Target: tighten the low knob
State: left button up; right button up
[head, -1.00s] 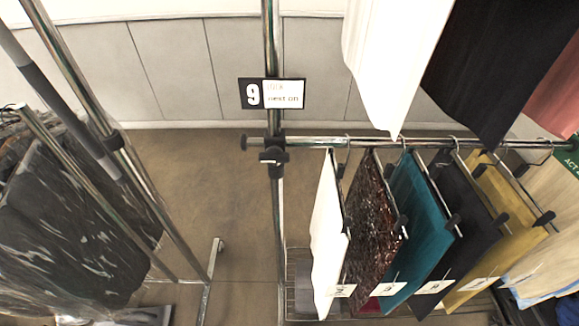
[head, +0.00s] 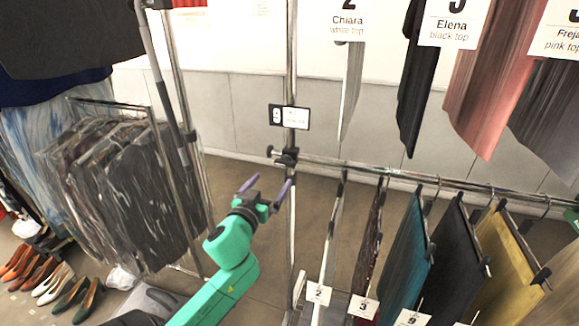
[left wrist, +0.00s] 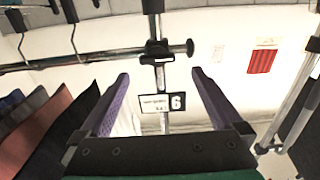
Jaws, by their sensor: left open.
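The low knob (head: 287,158) is a small black knob on the clamp where the lower rail meets the chrome post. It also shows in the left wrist view (left wrist: 157,50), which is upside down, beyond and between my fingertips. My left gripper (head: 265,187) has two purple fingers, spread apart and empty. In the head view it is just below and left of the knob, apart from it. It also shows in the left wrist view (left wrist: 160,75). My right gripper is not in view.
A black-and-white number sign (head: 289,116) hangs on the post (head: 291,60) above the clamp. The lower rail (head: 400,175) carries several tagged garments to the right. A rack with dark bagged clothes (head: 130,190) and several shoes (head: 55,285) are at the left.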

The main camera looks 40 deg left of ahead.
aim_at(284, 165)
pick_arm(q)
jog(key=x, duration=0.5)
jog(key=p+x, duration=0.1)
jog(key=x, duration=0.2)
jog(key=shift+w+d+r, duration=0.15)
jog(key=shift+w+r, duration=0.1)
jog(key=shift+w, duration=0.05)
jog(key=shift+w+f, duration=0.1)
jog(key=shift+w, duration=0.05)
jog(key=c, duration=1.2)
jog(key=shift+o, duration=0.2)
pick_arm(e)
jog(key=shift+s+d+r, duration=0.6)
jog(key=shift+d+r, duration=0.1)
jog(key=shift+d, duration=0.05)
